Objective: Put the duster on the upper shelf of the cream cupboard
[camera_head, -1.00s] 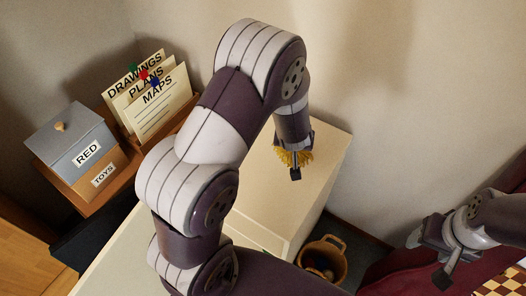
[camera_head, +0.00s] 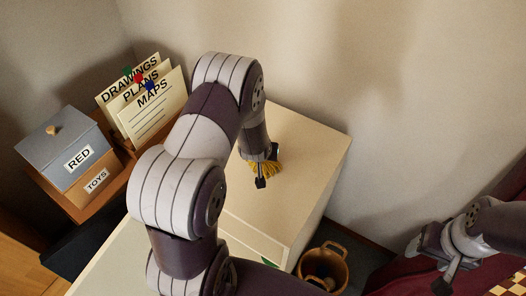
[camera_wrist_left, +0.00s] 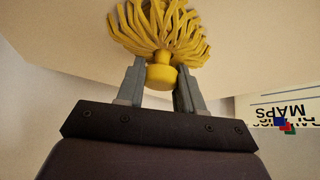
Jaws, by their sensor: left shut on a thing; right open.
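The duster (camera_head: 266,168) has a yellow stringy head and hangs at my left gripper (camera_head: 262,178), above the top of the cream cupboard (camera_head: 310,160). In the left wrist view the left gripper (camera_wrist_left: 160,85) is shut on the yellow neck of the duster (camera_wrist_left: 160,35), with its strands fanned beyond the fingers. Whether the strands touch the cream surface I cannot tell. The cupboard's shelves are hidden from the head view. My right gripper (camera_head: 443,282) is open and empty at the lower right, well apart from the cupboard.
A grey RED box (camera_head: 65,140) sits on a TOYS box (camera_head: 95,185) at the left. Beside them cards (camera_head: 150,100) stand in a wooden holder. A wicker basket (camera_head: 338,262) is on the floor right of the cupboard. A checkered board (camera_head: 510,284) lies at the right edge.

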